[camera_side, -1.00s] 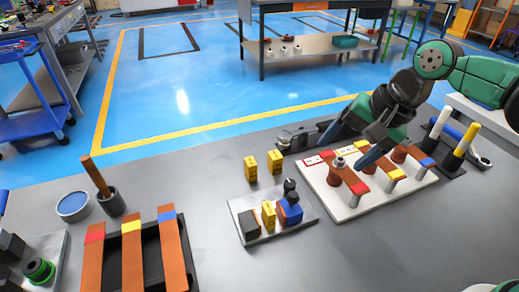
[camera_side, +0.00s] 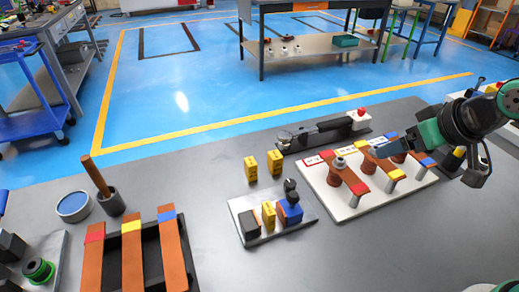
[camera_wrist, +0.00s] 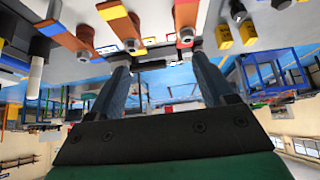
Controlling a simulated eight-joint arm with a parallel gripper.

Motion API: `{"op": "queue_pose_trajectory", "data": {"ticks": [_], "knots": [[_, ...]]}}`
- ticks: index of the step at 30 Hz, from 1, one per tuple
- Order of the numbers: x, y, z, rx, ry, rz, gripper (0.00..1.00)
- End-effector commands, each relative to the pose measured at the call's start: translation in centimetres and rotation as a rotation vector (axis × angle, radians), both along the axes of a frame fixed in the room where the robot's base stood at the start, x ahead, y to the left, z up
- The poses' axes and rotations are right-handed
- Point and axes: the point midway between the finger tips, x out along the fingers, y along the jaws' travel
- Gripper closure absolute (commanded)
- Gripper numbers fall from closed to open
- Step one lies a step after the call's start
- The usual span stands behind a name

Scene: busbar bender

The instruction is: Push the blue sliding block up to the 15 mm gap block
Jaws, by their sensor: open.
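The blue sliding block (camera_side: 291,213) sits on a small grey plate (camera_side: 250,238), under a black knob (camera_side: 290,186). A yellow gap block (camera_side: 268,216) stands on the plate to its left, between it and a dark block (camera_side: 249,224). I cannot tell whether the blue and yellow blocks touch, or read the yellow block's size. My gripper (camera_side: 396,148) is well to the right, over the busbar board. In the wrist view my gripper (camera_wrist: 162,66) has its two fingers apart with nothing held; the black knob (camera_wrist: 238,12) shows at the top right.
Two more yellow blocks (camera_side: 251,169) (camera_side: 275,163) stand behind the plate. The white board (camera_side: 345,208) with copper bars lies between plate and gripper. A dark lever tool (camera_side: 325,132) lies behind. A bar rack (camera_side: 133,252) stands left. Bare table lies in front of the plate.

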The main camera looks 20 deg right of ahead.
Motion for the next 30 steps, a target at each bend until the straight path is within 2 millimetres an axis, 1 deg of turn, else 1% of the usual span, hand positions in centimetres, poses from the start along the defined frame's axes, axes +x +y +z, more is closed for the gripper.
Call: {"op": "queue_pose_trajectory", "data": {"ticks": [11, 12, 14, 15, 17, 18, 19, 20, 21, 24, 26, 30], "knots": [[0.0, 0.0, 0.0, 0.001, 0.001, 0.000, 0.25], [0.0, 0.0, 0.0, 0.001, 0.000, 0.000, 0.28], [-0.1, 0.2, 0.0, 0.013, 0.006, -0.001, 0.45], [-0.2, 0.5, 0.0, 0.041, 0.018, -0.001, 0.57], [-0.6, 1.6, 0.1, 0.119, 0.052, -0.001, 0.74], [-0.9, 2.4, 0.3, 0.182, 0.080, 0.001, 0.85], [-1.1, 3.1, 0.4, 0.229, 0.100, 0.004, 0.94], [-1.4, 3.7, 0.6, 0.273, 0.119, 0.007, 1.00], [-1.6, 4.5, 0.8, 0.324, 0.141, 0.013, 1.00], [-2.0, 5.6, 1.2, 0.401, 0.174, 0.024, 1.00], [-2.0, 5.9, 1.1, 0.413, 0.180, 0.025, 1.00], [-1.4, 6.3, 0.2, 0.412, 0.179, 0.028, 1.00]]}}
